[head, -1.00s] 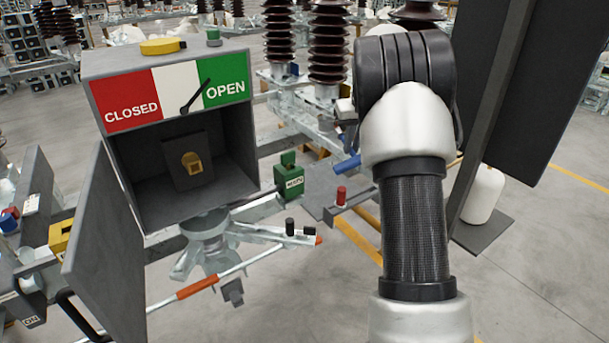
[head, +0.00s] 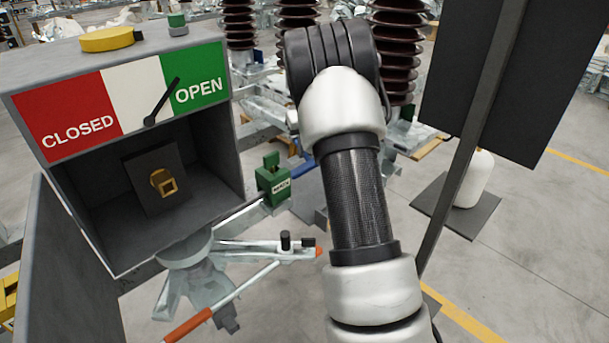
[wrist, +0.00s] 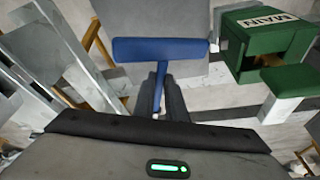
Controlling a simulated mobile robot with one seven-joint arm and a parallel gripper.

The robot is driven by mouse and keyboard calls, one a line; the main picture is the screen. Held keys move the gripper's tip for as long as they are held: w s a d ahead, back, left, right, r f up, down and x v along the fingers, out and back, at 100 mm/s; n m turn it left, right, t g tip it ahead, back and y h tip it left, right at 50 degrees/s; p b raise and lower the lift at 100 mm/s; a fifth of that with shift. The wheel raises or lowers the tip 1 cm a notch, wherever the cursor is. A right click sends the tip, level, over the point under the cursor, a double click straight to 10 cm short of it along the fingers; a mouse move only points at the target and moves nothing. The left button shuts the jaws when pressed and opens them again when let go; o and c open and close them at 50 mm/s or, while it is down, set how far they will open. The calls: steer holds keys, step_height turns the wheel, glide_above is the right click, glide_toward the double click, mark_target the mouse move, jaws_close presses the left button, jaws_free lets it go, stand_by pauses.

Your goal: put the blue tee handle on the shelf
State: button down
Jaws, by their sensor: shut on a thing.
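The blue tee handle (wrist: 160,50) lies across the upper middle of the wrist view, its stem pointing down to my gripper. My gripper (wrist: 163,95) is shut on that stem. In the head view only a bit of blue (head: 303,170) shows left of my arm, which hides the gripper. A flat grey plate (head: 309,195), which may be the shelf, shows partly behind my arm. Grey surface also lies behind the handle in the wrist view; I cannot tell its distance from the handle.
A green block marked MAIN (head: 273,183) stands close to the handle, at right in the wrist view. A grey box (head: 215,140) with a CLOSED/OPEN panel is at left. A dark post (head: 470,140) and panel stand right of my arm.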

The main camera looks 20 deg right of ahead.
step_height(320, 180, down, 8)
steer(key=shift+w+f+b, duration=0.1)
steer(key=shift+f+b, duration=0.15)
steer(key=shift+b, duration=0.3)
